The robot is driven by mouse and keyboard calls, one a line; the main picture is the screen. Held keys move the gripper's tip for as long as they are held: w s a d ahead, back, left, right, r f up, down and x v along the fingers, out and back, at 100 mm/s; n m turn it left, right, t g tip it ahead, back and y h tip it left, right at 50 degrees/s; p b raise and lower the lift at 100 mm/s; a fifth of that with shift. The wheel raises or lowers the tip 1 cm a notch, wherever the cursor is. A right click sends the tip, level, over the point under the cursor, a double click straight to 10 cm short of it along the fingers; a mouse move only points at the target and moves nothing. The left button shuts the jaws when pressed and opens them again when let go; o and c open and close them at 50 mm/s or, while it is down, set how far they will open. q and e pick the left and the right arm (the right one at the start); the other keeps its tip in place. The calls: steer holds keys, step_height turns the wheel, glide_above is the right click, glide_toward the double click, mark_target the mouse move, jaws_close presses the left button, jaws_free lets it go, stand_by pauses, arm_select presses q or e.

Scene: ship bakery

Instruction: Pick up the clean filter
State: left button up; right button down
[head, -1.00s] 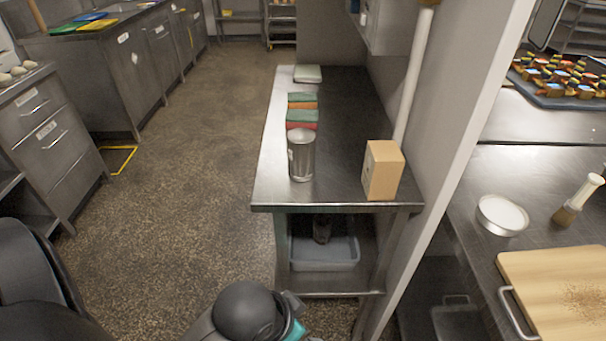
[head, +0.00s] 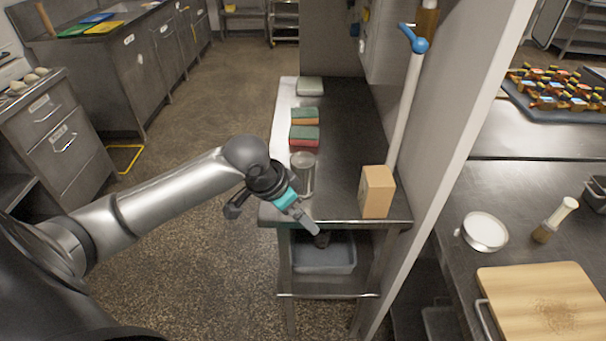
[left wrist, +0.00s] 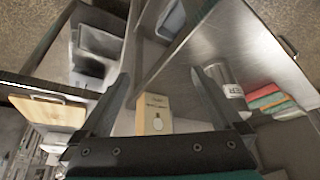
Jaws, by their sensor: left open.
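My left gripper (head: 272,215) is open and empty at the front left corner of the steel table (head: 345,130). A cardboard box (head: 377,192) stands at the table's front right. In the left wrist view the box (left wrist: 153,115) has small print and a round mark and appears between the fingers. I cannot tell which thing is the clean filter.
Stacked sponges (head: 304,136) and a pale block (head: 310,86) lie farther back. A grey bin (head: 322,258) with a dark object sits on the lower shelf. A bowl (head: 485,231) and cutting board (head: 545,300) are right.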

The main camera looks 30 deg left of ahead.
arm_select(q)
steer(key=n+t, duration=0.1)
steer(key=n, duration=0.1)
glide_toward(293, 168)
steer(key=f, duration=0.1)
steer(key=b+x, duration=0.1)
steer(key=x, duration=0.9)
steer(key=shift+w, duration=0.25)
steer(key=shift+b+x, duration=0.8)
steer(key=shift+x, duration=1.75)
arm_select(e)
steer(key=s+d+f, duration=0.1)
steer(key=s+f, duration=0.7)
steer(key=s, duration=0.1)
steer(key=shift+s+d+g, duration=0.15)
steer(key=shift+d+g, duration=0.25)
arm_select(q)
steer(key=shift+c, duration=0.2)
steer(key=shift+s, duration=0.1)
steer(key=c, duration=1.5)
steer(key=shift+c, duration=0.2)
steer(key=shift+r, duration=0.15)
